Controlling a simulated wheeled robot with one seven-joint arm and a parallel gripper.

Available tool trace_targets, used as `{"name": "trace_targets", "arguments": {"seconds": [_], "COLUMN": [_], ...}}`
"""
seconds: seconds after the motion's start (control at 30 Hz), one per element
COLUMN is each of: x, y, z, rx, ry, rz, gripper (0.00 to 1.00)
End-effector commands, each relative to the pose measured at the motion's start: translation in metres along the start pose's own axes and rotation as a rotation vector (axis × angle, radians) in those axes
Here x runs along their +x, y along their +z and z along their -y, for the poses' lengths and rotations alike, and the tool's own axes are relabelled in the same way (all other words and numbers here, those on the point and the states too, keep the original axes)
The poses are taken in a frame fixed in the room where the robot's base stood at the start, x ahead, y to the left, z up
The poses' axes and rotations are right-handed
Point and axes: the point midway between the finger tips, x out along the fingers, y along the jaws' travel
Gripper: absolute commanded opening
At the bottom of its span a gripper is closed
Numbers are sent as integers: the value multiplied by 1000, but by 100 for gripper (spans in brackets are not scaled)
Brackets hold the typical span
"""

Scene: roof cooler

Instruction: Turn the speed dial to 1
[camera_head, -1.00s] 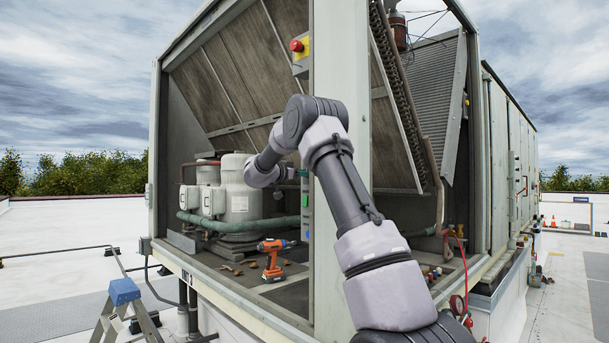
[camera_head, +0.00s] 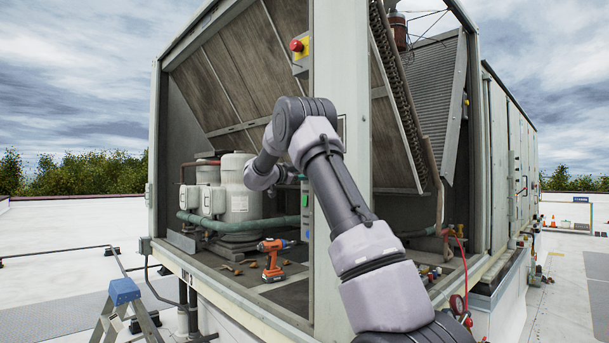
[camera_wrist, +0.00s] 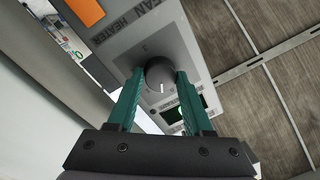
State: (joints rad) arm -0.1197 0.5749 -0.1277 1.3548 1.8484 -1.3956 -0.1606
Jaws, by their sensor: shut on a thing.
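The speed dial (camera_wrist: 160,74) is a round dark grey knob with a pale pointer line, on a grey control panel (camera_wrist: 165,38) in the wrist view. My gripper (camera_wrist: 160,84) has its two green fingers on either side of the knob and is shut on it. The pointer line points toward the bottom of the wrist view. In the head view my arm hides the dial, and only a narrow strip of panel with a green button (camera_head: 305,204) shows beside the post.
An orange part (camera_wrist: 87,12) and "FAN HEATER" lettering sit above the dial. In the head view, a red emergency stop (camera_head: 297,46) is above my arm, and an orange drill (camera_head: 273,260) stands on the cooler floor.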

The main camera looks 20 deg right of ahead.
Motion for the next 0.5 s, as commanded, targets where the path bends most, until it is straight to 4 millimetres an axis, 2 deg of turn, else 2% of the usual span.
{"name": "trace_targets", "arguments": {"seconds": [0.5], "x": [-1], "y": [2], "z": [0], "rx": [407], "ry": [-6], "rz": [-31], "gripper": [0]}}
